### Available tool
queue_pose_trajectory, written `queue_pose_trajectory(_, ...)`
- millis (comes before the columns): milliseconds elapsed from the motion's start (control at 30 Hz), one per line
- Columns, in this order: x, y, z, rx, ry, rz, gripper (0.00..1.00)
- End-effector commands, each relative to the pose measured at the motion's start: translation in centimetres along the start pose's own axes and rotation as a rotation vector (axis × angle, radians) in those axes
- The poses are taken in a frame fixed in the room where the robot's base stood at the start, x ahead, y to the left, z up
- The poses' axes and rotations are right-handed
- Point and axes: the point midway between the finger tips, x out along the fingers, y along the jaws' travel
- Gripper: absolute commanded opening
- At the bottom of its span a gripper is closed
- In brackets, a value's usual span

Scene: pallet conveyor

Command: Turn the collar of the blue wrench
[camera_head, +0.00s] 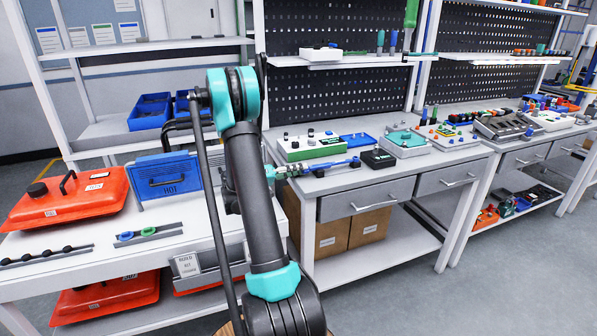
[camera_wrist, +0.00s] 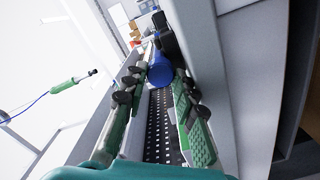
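The blue wrench (camera_head: 340,165) stretches along the front of the grey workbench, its right end close to a small black box (camera_head: 378,158). My gripper (camera_head: 293,171) is at the wrench's left end, partly hidden behind my own arm in the head view. In the wrist view, a blue rounded part of the wrench (camera_wrist: 160,73) sits between the far ends of my green-padded fingers (camera_wrist: 161,82). It fills the gap there, and the fingers look closed on it. The exact contact and any markings on the collar are too small to make out.
Behind the wrench stand a green-and-white device (camera_head: 312,148) and a teal-topped box (camera_head: 405,140). At left, a white table (camera_head: 100,255) holds a red-orange case (camera_head: 70,198) and a blue case (camera_head: 168,180). The floor (camera_head: 420,290) at front right is clear.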

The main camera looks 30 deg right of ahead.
Motion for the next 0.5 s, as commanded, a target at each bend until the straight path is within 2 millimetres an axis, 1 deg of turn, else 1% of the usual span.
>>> queue_pose_trajectory(33, -0.01, -0.01, -0.01, 0.0, 0.0, 0.0, 0.36)
queue_pose_trajectory(100, -0.01, 0.0, 0.0, 0.0, 0.0, 0.0, 0.45)
queue_pose_trajectory(133, -0.01, -0.01, 0.0, 0.0, 0.0, 0.0, 0.47)
queue_pose_trajectory(500, -0.06, -0.04, 0.03, 0.0, -0.001, -0.001, 0.47)
